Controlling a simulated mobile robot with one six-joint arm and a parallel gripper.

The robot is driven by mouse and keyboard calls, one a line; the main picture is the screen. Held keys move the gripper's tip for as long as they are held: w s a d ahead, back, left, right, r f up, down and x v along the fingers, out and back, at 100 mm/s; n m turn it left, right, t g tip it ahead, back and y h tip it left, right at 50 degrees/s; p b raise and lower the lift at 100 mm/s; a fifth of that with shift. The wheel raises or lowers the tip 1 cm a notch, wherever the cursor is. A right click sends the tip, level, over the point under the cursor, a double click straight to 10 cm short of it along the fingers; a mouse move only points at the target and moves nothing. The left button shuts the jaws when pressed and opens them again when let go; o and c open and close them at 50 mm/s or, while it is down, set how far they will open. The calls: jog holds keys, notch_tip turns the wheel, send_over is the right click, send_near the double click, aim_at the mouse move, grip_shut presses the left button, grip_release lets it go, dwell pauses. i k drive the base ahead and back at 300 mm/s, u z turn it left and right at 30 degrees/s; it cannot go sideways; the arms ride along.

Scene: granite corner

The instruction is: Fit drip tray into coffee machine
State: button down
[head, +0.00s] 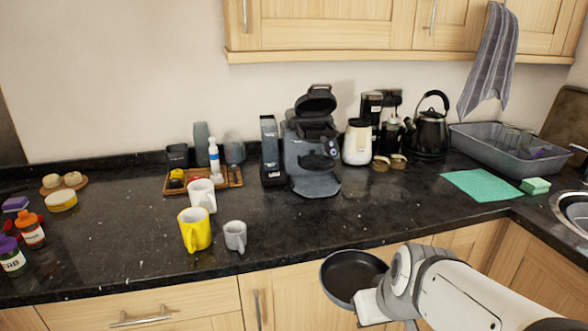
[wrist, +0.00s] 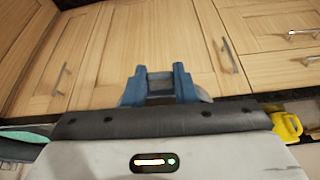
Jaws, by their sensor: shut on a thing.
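The drip tray (head: 350,272), a round, shallow, dark dish with a raised rim, is in the head view in front of the counter's front edge. My gripper (head: 364,300) is shut on its near right rim and holds it clear of the counter, roughly level. In the wrist view my blue fingers (wrist: 159,84) show with a small grey part between them; most of the tray is hidden there. The coffee machine (head: 308,150), dark grey with its top lid raised, stands at the back of the counter, with a rounded base at its front.
A yellow mug (head: 194,230), a white mug (head: 203,195) and a grey mug (head: 235,236) stand left of the machine. A white-bodied jar (head: 357,142) and a kettle (head: 431,133) stand right. Counter (head: 330,222) before the machine is clear.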

aim_at(318, 189)
jog(key=i, duration=0.95)
jog(key=u, duration=0.05)
